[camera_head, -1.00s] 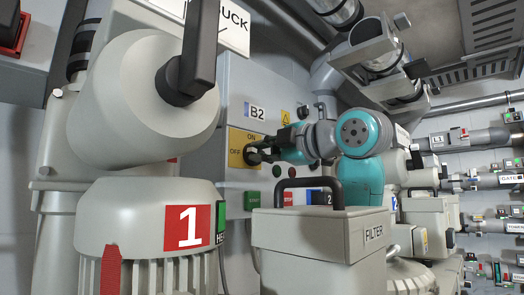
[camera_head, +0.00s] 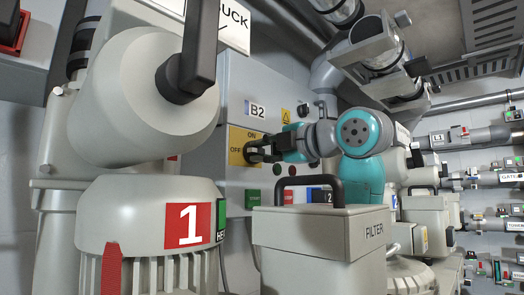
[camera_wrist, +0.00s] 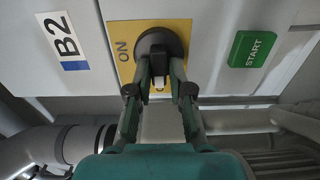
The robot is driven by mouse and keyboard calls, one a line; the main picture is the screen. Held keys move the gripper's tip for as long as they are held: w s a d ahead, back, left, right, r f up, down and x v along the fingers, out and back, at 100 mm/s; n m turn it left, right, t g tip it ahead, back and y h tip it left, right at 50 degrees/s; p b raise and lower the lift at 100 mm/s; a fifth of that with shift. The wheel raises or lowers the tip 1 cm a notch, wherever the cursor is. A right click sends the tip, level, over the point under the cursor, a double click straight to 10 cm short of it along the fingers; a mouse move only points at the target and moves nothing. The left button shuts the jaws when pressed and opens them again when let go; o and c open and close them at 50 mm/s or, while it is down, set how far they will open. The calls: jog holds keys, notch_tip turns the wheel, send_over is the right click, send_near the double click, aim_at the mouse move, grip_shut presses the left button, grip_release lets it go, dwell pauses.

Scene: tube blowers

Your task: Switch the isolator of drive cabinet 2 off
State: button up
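The isolator of cabinet B2 is a black rotary knob on a yellow plate (camera_head: 237,158) with ON at the top and OFF at the left. In the wrist view, the black knob (camera_wrist: 158,42) shows on the yellow plate (camera_wrist: 120,65), with ON on the picture's left. Its handle, with a pale mark, appears to lie along the picture's vertical, marked end down, seemingly toward the OFF side. My gripper (camera_head: 256,151) is at the knob; its fingers (camera_wrist: 160,68) lie close on both sides of the handle. Contact is unclear. The OFF label is hidden in the wrist view.
A green START button (camera_wrist: 252,49) sits below the plate. A filter box (camera_head: 320,235) with a black handle stands in front of the cabinet (camera_head: 232,85). A large grey machine marked 1 (camera_head: 150,205) fills the left foreground. Pipes run at the right.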

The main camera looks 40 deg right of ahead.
jog(key=shift+o, duration=1.2)
jog(key=shift+s, duration=0.15)
jog(key=s, duration=1.1)
jog(key=shift+s+d, duration=0.2)
jog(key=shift+s, duration=0.15)
